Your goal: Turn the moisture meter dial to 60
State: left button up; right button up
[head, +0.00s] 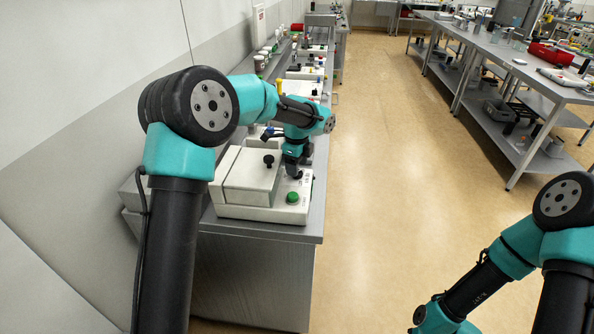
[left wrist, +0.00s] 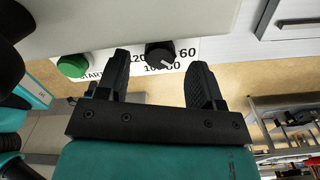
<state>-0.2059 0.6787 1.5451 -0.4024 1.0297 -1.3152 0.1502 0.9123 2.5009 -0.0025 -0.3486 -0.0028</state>
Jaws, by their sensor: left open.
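The moisture meter (head: 252,213) is a pale box on the near end of the left bench, with a green button (head: 292,197) on its front right. In the left wrist view its black dial (left wrist: 159,51) sits on a white label with printed numbers, and a 60 is readable to the right. A pale pointer mark on the dial seems to aim down and right, not straight at the 60. My left gripper (head: 295,172) is open, its two fingers (left wrist: 160,62) on either side of the dial. I cannot tell whether they touch it. In the head view the gripper hides the dial.
The green START button (left wrist: 72,66) is close to the left finger. Other instruments line the bench (head: 312,225) behind. The aisle floor (head: 400,170) is clear; another bench (head: 500,65) stands right.

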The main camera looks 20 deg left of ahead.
pick_arm(q)
jog(key=shift+f, duration=1.3)
jog(key=shift+c, duration=0.3)
jog(key=c, duration=0.9)
jog(key=shift+o, duration=0.2)
jog(key=shift+n, duration=2.2)
jog(key=o, duration=0.9)
